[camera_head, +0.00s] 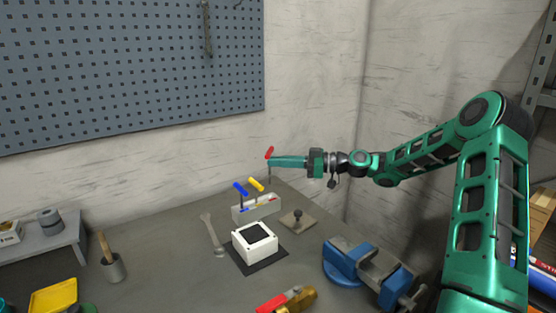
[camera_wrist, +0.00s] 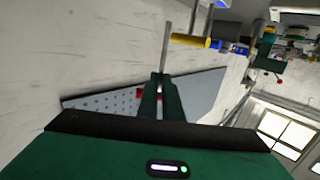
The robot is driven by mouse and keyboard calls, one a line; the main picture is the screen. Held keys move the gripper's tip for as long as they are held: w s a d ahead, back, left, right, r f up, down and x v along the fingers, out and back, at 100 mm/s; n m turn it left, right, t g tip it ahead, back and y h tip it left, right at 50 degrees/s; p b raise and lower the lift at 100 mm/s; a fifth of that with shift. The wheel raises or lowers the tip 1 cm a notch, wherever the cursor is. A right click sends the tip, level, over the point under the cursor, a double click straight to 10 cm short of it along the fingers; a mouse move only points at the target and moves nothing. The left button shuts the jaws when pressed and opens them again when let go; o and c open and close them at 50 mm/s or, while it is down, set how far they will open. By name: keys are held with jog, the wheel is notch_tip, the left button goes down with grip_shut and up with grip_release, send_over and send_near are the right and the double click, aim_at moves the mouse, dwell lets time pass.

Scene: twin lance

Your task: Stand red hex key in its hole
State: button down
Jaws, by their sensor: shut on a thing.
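The red hex key (camera_head: 269,153) is held in my gripper (camera_head: 273,163) above the back part of the workbench. Its red handle is at the top and its thin shaft points down below the jaws. In the wrist view my gripper (camera_wrist: 161,80) is shut on it, with bits of red (camera_wrist: 138,93) showing beside the fingers and the grey shaft (camera_wrist: 166,45) beyond the tips. The white holder block (camera_head: 243,213) stands on the bench below and left of my gripper. A blue-handled key (camera_head: 240,189) and a yellow-handled key (camera_head: 257,184) stand in it. The free hole is too small to make out.
A blue vise (camera_head: 365,267) stands at the front right.

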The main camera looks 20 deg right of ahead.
jog(key=shift+f, duration=1.95)
jog(key=shift+s+f, duration=0.1)
jog(key=shift+f, duration=2.65)
dwell(0.4)
jog(key=c, duration=1.8)
grip_release()
jog(key=shift+c, duration=0.2)
jog(key=shift+d, duration=0.1)
jog(key=v, duration=1)
jog(key=shift+s+d, duration=0.15)
jog(key=shift+d, duration=0.2)
jog(key=shift+a, duration=0.1)
